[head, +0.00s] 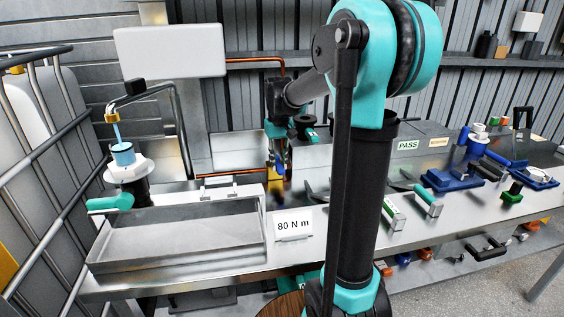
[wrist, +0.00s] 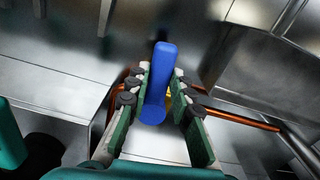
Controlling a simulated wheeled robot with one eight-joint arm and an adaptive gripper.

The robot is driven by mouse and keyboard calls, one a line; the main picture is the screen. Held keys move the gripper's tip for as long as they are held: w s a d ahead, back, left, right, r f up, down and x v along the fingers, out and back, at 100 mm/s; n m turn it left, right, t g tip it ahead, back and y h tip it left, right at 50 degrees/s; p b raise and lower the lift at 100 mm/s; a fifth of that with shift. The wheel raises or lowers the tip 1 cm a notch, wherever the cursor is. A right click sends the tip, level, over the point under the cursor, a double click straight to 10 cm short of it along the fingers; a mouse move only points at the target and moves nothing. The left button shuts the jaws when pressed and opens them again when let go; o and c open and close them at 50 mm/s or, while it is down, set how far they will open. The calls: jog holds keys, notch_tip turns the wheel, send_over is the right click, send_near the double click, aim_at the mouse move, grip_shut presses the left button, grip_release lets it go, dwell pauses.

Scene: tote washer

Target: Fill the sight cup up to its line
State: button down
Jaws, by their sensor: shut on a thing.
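The sight cup (head: 122,154) stands on a white flanged piece at the left in the head view, with light blue liquid in it. A light blue stream (head: 116,131) falls into it from the spout (head: 112,117) above. Its fill line is too small to make out. My gripper (head: 281,168) is at the back of the bench, well to the right of the cup. In the wrist view my gripper (wrist: 161,84) is shut on a blue handle (wrist: 156,82), with green-backed fingers on either side. A yellow part shows behind the handle, partly hidden by the fingers.
A copper pipe (wrist: 240,121) runs beside the handle. An open metal tray (head: 180,235) lies in front of the cup, and an "80 N m" sign (head: 293,224) stands to its right. Blue and green fixtures crowd the right of the bench. A caged white tank borders the left.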

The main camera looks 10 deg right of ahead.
jog(key=shift+a+m, duration=0.35)
jog(key=shift+m, duration=0.35)
jog(key=c, duration=1.3)
grip_release()
jog(key=shift+r, duration=0.1)
notch_tip(320, 180, up, 12)
jog(key=shift+f, duration=0.1)
